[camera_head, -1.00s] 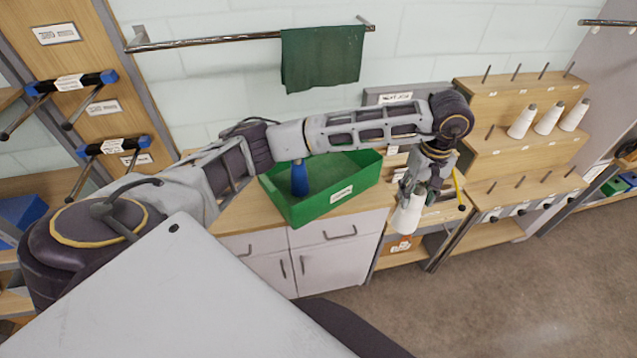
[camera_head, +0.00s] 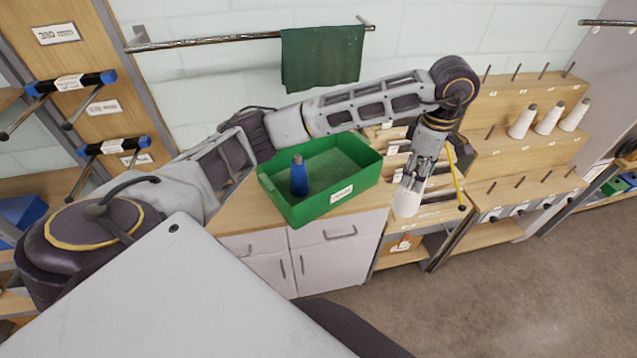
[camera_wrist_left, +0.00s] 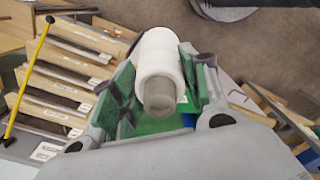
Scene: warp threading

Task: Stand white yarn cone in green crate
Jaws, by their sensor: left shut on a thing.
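The white yarn cone (camera_head: 408,201) hangs below my left gripper (camera_head: 417,175), to the right of the green crate. My left gripper is shut on it; in the left wrist view the cone (camera_wrist_left: 160,58) sits between the green-padded fingers (camera_wrist_left: 160,90), its grey tip towards the camera. The green crate (camera_head: 343,192) stands on the wooden counter, left of the gripper. A blue yarn cone (camera_head: 299,178) stands upright inside the crate at its left end; the rest of the crate floor in view is bare. My right gripper is not in view.
A stepped peg rack (camera_head: 520,150) at the right holds several white cones. A yellow stick (camera_head: 455,180) stands near the gripper. A green cloth (camera_head: 322,58) hangs on a wall rail above the crate. White drawers (camera_head: 340,255) are below the counter.

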